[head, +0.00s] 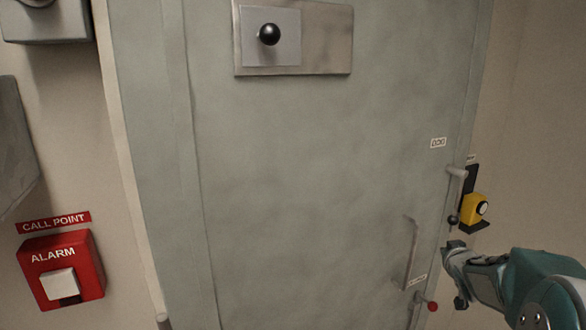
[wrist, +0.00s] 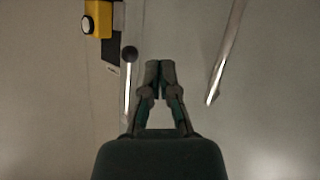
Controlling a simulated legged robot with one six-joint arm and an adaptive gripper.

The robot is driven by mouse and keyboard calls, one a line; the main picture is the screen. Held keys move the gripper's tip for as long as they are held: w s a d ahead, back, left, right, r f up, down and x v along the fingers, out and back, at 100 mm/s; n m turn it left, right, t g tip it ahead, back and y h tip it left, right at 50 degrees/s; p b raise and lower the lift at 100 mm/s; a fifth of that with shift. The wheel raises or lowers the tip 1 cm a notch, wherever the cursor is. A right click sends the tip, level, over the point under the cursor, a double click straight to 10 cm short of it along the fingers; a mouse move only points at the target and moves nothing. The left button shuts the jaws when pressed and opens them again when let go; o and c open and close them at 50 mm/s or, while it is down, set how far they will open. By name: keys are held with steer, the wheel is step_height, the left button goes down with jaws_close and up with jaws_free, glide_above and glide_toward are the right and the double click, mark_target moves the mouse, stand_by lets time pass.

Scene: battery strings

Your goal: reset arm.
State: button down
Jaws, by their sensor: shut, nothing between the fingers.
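My gripper (head: 455,247) is at the right of the head view, in front of the right edge of a large grey-green door (head: 310,180). In the wrist view my gripper (wrist: 160,68) points up the picture, its fingers together and nothing between them. A lever with a dark ball end (head: 452,219) is just above the gripper in the head view. In the wrist view the ball-ended lever (wrist: 129,54) is just left of the fingers. I cannot tell whether they touch.
A yellow and black device (head: 474,209) is on the wall right of the door. A long handle (head: 411,255) and a red knob (head: 432,306) are at the door's lower right. A plate with a black knob (head: 269,35) is high on the door. A red alarm box (head: 61,270) is at left.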

steer(key=s+a+r+g, duration=0.2)
steer(key=s+a, duration=0.3)
steer(key=s, duration=0.1)
steer(key=s+a+r+g, duration=0.1)
steer(key=s+a+r, duration=0.2)
steer(key=s+a, duration=0.35)
steer(key=s+a+f+g+y, duration=0.1)
steer(key=s+a, duration=0.4)
steer(key=s, duration=0.5)
steer(key=s+a+f+g+y, duration=0.2)
steer(key=s+a, duration=0.3)
steer(key=s, duration=0.6)
steer(key=shift+s+a+f+g, duration=0.3)
steer(key=shift+f+g, duration=0.35)
steer(key=shift+g, duration=0.15)
steer(key=shift+w, duration=0.1)
